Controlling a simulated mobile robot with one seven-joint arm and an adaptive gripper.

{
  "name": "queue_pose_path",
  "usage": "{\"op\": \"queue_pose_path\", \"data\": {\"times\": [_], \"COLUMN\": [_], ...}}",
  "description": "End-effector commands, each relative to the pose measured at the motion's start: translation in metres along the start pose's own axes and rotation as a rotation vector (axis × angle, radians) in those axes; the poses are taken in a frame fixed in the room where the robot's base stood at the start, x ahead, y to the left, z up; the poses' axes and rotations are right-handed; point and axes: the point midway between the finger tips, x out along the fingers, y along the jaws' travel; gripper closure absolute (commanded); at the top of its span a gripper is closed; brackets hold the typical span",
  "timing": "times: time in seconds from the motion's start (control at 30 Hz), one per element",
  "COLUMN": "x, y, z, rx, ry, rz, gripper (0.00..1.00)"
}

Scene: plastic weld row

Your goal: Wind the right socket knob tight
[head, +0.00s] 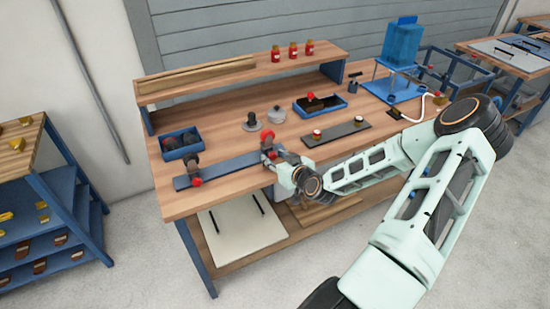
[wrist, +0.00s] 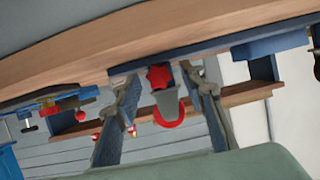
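A dark blue-grey bar (head: 228,170) lies along the front of the bench with a socket at each end. The left socket has a red knob (head: 197,182) at its front. The right socket (head: 268,138) has a grey body with red on it. Its red knob shows in the wrist view (wrist: 158,77), in front of a grey part and a red ring (wrist: 168,118). My gripper (head: 276,156) is at this right socket. In the wrist view its two fingers (wrist: 157,82) stand apart, one on each side of the knob, with gaps visible. The head view partly hides the knob.
A blue bin (head: 181,151) of dark parts stands behind the bar. Further right are a grey lidded pot (head: 276,115), a dark plate (head: 336,133) with two small fittings, and a blue tray (head: 320,114). A blue press (head: 401,46) stands at the far right. Bare bench lies between them.

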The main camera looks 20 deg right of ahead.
Motion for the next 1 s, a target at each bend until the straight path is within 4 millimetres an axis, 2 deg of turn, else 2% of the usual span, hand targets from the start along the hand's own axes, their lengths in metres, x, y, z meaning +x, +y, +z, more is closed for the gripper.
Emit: {"op": "queue_pose_path", "data": {"times": [0.07, 0.4, 0.77, 1.0], "x": [-0.0001, -0.0004, -0.0001, 0.0003], "y": [0.0000, 0.0001, 0.0017, 0.0039], "z": [0.0000, 0.0000, 0.0010, 0.0023], "rx": [0.000, 0.000, 0.052, 0.192], "ry": [0.000, 0.000, 0.000, 0.001], "rz": [0.000, 0.000, -0.020, -0.077], "gripper": [0.62, 0.99, 1.00, 1.00]}}
